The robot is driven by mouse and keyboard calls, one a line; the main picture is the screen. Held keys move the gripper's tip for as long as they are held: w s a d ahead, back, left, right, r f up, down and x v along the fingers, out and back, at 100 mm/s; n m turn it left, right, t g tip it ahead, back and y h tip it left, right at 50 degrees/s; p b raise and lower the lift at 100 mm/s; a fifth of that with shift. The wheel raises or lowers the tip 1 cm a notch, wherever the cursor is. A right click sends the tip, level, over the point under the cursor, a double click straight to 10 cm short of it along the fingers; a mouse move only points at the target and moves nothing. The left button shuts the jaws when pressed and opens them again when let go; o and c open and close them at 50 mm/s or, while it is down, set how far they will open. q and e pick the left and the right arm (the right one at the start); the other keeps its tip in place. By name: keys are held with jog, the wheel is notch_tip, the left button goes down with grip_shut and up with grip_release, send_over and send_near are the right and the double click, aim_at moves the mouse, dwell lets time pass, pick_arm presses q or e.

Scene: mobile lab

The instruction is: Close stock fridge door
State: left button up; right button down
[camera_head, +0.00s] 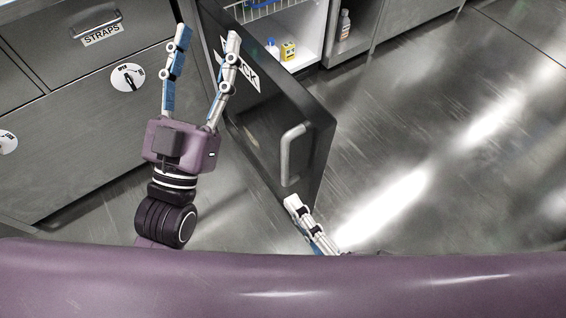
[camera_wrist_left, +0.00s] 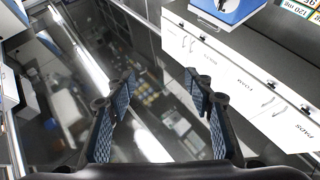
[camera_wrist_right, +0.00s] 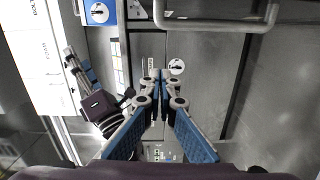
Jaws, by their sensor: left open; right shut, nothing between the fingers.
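The stock fridge door (camera_head: 262,110) stands open in the head view, a dark panel with a partly hidden label and a pale bar handle (camera_head: 291,155). Behind it is the white fridge interior (camera_head: 298,28). My left gripper (camera_head: 207,38) is open at the left of the door, its fingers pointing up toward the hinge side; it shows open and empty in the left wrist view (camera_wrist_left: 158,78). My right gripper (camera_head: 293,202) is shut just below the handle, near the door's lower edge; contact cannot be told. In the right wrist view its fingertips (camera_wrist_right: 160,76) meet, below a grey handle (camera_wrist_right: 216,24).
A wire rack (camera_head: 250,8), a yellow box (camera_head: 288,50) and a bottle (camera_head: 272,48) are inside the fridge. Another bottle (camera_head: 343,24) stands in the neighbouring compartment. A drawer marked STRAPS (camera_head: 100,42) is at left. The metal floor (camera_head: 450,150) at right is clear.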

aim_at(285, 154)
pick_arm(q)
notch_tip(285, 154, down, 21)
jog(key=a+g+y+p, duration=0.2)
jog(key=g+y+p, duration=0.1)
jog(key=g, duration=0.8)
jog(key=shift+a+n+y+p, duration=0.3)
jog(key=shift+a+y+p, duration=0.1)
jog(key=shift+p, duration=0.35)
pick_arm(e)
jog(key=shift+w+a, duration=0.45)
jog(key=shift+w, duration=1.45)
jog(key=shift+w+a, duration=0.5)
jog(key=shift+w, duration=1.35)
jog(key=shift+w+a, duration=0.45)
jog(key=shift+w, duration=1.45)
jog(key=shift+d, duration=0.15)
